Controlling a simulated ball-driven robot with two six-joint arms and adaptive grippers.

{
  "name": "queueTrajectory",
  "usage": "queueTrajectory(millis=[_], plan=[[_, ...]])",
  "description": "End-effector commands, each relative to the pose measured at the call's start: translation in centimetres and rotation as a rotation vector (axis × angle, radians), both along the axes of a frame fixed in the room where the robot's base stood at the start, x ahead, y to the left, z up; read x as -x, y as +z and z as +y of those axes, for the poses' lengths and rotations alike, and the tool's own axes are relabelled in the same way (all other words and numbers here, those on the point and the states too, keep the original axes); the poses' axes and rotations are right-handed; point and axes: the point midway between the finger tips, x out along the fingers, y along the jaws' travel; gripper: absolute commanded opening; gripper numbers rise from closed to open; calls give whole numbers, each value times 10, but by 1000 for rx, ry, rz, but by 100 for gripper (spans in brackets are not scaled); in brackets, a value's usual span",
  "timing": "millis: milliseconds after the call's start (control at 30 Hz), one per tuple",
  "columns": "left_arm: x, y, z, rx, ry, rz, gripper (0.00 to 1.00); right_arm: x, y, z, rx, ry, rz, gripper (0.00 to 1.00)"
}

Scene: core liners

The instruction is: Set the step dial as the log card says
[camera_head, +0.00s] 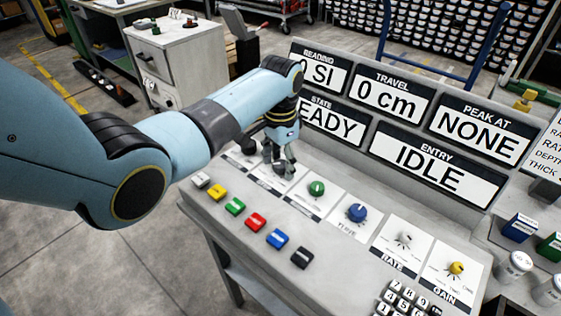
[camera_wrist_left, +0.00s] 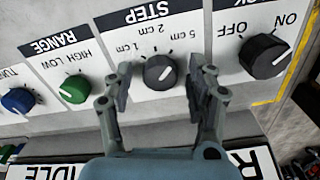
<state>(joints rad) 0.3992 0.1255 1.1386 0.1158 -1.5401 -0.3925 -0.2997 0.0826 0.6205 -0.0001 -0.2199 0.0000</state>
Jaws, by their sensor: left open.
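The step dial (camera_wrist_left: 160,72) is a dark grey knob with a pale pointer mark, on a white plate marked 1 cm, 2 cm and 5 cm. In the upside-down wrist view the mark seems to slant toward the 5 cm side, but I cannot be sure. My left gripper (camera_head: 280,158) is over the step plate and mostly hides the dial there. In the wrist view its open fingers (camera_wrist_left: 160,92) stand on both sides of the dial with gaps. The log card (camera_head: 546,150) is cut off at the right edge; no step value is readable. My right gripper is out of view.
Beside the step plate are the black ON/OFF knob (camera_wrist_left: 265,56) and green range knob (camera_wrist_left: 74,89). The blue tune knob (camera_head: 357,212) is farther right. Several coloured buttons (camera_head: 256,222) line the front. Display boards (camera_head: 438,172) stand behind, with ENTRY showing IDLE.

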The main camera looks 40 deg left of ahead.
Motion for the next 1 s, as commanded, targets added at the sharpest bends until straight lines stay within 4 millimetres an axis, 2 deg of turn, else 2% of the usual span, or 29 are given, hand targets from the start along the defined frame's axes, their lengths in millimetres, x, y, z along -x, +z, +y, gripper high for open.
queueTrajectory(millis=[267, 700, 1000], plan=[[0, -2, 0, 0, 0, -2, 57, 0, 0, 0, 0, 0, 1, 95], [0, -1, 0, 0, 0, -1, 2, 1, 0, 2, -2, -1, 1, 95], [0, 0, 0, 0, 41, -1, 2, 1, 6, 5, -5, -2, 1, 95]])
